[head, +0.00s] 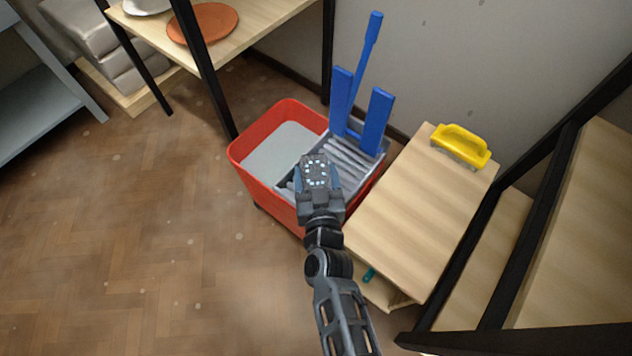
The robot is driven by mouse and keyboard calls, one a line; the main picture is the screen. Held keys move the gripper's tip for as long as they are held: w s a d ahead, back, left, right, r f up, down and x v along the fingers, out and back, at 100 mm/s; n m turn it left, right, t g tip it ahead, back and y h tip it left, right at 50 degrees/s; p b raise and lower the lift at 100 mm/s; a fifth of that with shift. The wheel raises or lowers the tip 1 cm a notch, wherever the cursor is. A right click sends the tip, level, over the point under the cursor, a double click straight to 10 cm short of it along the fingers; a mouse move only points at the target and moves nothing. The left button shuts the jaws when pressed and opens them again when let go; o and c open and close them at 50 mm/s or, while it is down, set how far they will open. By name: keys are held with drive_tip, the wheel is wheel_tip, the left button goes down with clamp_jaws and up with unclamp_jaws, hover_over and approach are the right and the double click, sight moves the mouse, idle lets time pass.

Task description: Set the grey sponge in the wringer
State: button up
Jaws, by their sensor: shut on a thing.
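My gripper (317,178) is over the front part of the wringer and is shut on a dark grey block with pale specks, the grey sponge (315,168). The sponge sits between the two fingers, and its underside is hidden. The wringer (352,158) is a grey ribbed basket with blue upright plates and a tall blue handle. It is set in the right part of a red bucket (262,178). My gripper hides the near part of the wringer. I cannot tell whether the sponge touches it.
A wooden cabinet (405,215) stands right of the bucket, with a yellow-handled brush (460,145) on top. A black-framed shelf (540,215) is at the right. A wooden table with an orange plate (203,23) is behind left. The floor at left is clear.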

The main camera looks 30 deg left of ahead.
drive_tip(key=shift+f, duration=0.7)
drive_tip(key=shift+f+b, duration=0.4)
drive_tip(key=shift+b, duration=0.1)
drive_tip(key=shift+f, duration=0.25)
